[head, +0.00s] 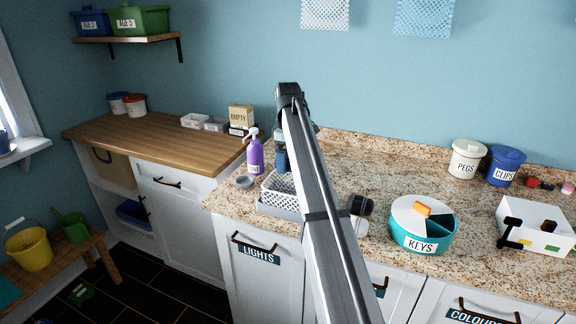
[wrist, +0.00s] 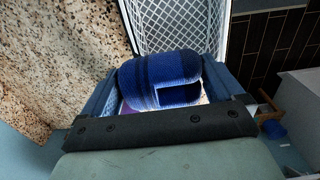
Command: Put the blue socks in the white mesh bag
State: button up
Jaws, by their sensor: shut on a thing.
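Blue knitted socks (wrist: 158,70), rolled into a bundle with a darker band, sit between the fingers of my gripper (wrist: 160,88) in the wrist view. My gripper is shut on them. An open white mesh holder (wrist: 185,28) with lattice walls lies beyond the socks in the wrist view; in the head view it stands on the granite counter (head: 281,187). My gripper is over or beside it there, partly hidden by my arm. I cannot tell whether the socks are inside its rim. White mesh (head: 327,13) also hangs on the wall, cut off by the frame's top.
A purple pump bottle (head: 255,157) and a small round grey dish (head: 244,182) stand left of the mesh holder. A teal-and-white keys tray (head: 421,238) and a white box (head: 540,222) stand to the right. Light blue mesh (head: 424,17) hangs on the wall.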

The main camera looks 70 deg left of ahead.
jog(key=shift+f, duration=1.25)
jog(key=shift+f, duration=0.6)
jog(key=o, duration=0.7)
jog(key=shift+r, duration=0.1)
notch_tip(320, 180, up, 13)
jog(key=shift+r, duration=0.1)
